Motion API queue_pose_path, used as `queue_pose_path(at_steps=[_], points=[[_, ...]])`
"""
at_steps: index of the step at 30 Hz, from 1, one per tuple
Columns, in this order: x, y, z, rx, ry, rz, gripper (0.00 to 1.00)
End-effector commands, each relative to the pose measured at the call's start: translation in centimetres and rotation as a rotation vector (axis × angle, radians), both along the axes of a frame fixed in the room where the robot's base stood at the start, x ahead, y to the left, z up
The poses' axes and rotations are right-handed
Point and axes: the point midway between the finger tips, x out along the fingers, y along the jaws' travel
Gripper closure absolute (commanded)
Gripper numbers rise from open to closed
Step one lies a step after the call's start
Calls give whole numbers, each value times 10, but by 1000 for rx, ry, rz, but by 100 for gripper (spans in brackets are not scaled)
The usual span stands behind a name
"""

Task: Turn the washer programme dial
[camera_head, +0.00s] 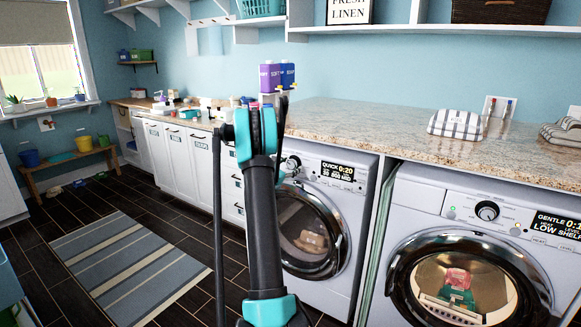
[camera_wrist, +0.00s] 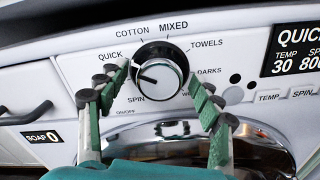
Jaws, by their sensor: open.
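The washer (camera_head: 318,215) is the left white machine under the granite counter, with its round door shut. Its programme dial (camera_wrist: 160,72) is a round knob with a black rim and silver face. The dial's pointer mark faces left, near the QUICK label, and the display (camera_wrist: 298,52) reads QUICK. My gripper (camera_wrist: 160,82) is open, with one green finger on each side of the dial. I cannot tell whether either finger touches it. In the head view, the dial (camera_head: 292,163) shows just right of my arm, which hides the gripper's fingers.
A second machine (camera_head: 470,240) with its own dial and a GENTLE display stands to the right. The granite counter (camera_head: 370,120) runs above both machines and holds folded striped cloths (camera_head: 455,124). Purple and blue bottles (camera_head: 270,78) stand behind my arm. A striped rug (camera_head: 125,265) lies on the floor at left.

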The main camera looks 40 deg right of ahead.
Motion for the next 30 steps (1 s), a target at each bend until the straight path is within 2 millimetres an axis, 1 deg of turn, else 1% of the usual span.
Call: queue_pose_path(at_steps=[5, 12, 18, 23, 30], points=[[-9, 25, 0, 0, 0, 4, 34], [-28, 71, 0, 0, 0, 4, 34], [-39, 97, 0, 0, 0, 2, 34], [-44, 107, 0, 1, 0, 1, 34], [-44, 108, 0, 1, 0, 1, 34]])
